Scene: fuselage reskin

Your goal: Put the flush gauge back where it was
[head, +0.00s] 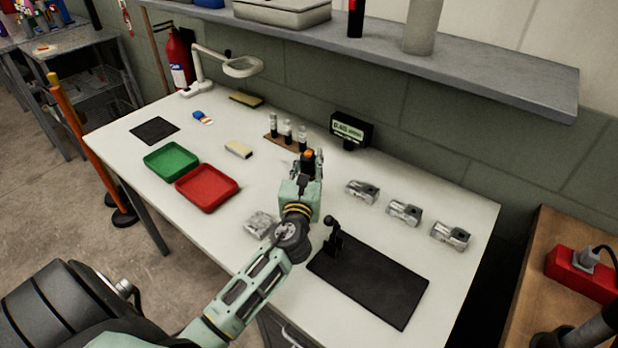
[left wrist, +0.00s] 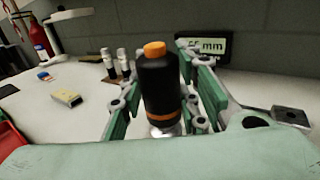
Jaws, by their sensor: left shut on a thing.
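The flush gauge appears to be the black cylinder with an orange cap and an orange band (left wrist: 158,85). My left gripper (head: 308,165) is shut on it, with green fingers on both sides in the left wrist view. It stands upright over the white table (head: 262,195); whether its silvery lower end touches the table I cannot tell. In the head view mostly its orange cap (head: 308,154) shows, the rest being hidden by the gripper. A digital readout in mm (head: 351,130) stands behind it. My right gripper is not in view.
A wooden holder with several small bottles (head: 286,136) is just left of the gripper. A black mat (head: 385,283) with a small black stand (head: 332,238) lies front right. Metal blocks (head: 403,212) stand right. Red (head: 207,188) and green (head: 171,161) trays lie left.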

